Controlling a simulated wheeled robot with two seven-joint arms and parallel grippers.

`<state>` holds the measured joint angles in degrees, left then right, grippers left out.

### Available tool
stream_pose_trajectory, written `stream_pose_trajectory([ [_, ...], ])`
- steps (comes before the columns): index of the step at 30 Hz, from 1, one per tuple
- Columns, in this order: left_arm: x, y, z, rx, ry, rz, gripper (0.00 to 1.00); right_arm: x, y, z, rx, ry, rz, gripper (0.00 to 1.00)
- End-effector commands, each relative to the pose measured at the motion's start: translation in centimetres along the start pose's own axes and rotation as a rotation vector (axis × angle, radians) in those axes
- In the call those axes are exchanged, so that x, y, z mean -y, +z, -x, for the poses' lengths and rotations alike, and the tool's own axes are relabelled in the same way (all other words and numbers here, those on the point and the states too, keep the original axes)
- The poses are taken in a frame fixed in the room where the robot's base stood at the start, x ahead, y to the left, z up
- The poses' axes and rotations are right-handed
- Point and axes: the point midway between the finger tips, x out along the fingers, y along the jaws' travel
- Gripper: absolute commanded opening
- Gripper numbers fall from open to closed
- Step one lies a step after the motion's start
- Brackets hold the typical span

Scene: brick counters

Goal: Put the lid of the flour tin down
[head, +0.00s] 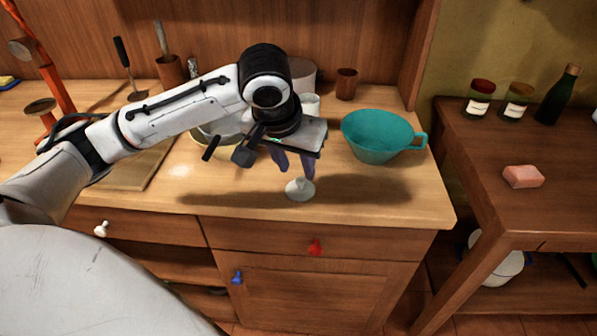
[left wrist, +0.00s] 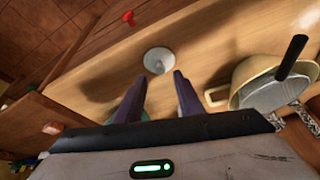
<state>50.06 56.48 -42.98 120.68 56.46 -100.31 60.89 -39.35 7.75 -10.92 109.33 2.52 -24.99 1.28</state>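A small white round lid (head: 300,189) lies on the wooden counter near its front edge, with a small knob on top. It also shows in the left wrist view (left wrist: 158,61), just beyond the fingertips. My left gripper (head: 295,170) points down right above the lid. Its two dark fingers are apart with nothing between them, as the left wrist view (left wrist: 159,77) shows. A pale cylinder (head: 303,76), perhaps the flour tin, stands at the back, partly hidden by my left arm. My right gripper is not in view.
A teal bowl with a handle (head: 374,138) stands right of the gripper. A cream pot (left wrist: 247,72) stands to the left, partly behind my arm. A wooden cup (head: 346,84) is at the back. The counter's front right is clear.

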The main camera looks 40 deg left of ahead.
Motion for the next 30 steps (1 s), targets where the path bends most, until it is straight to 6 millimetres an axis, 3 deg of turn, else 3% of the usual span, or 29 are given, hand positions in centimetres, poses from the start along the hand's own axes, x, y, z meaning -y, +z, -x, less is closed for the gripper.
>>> stream_pose_trajectory([
  [6, 0.0, -0.1, 4.8, -0.004, 0.001, -0.001, 0.34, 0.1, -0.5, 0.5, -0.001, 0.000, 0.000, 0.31],
  [12, 0.0, -0.1, 6.9, -0.001, -0.001, 0.001, 0.34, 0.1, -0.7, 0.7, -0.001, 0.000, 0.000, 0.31],
  [30, 0.0, 0.0, 7.3, 0.001, -0.001, 0.000, 0.34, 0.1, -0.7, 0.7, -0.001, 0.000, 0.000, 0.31],
])
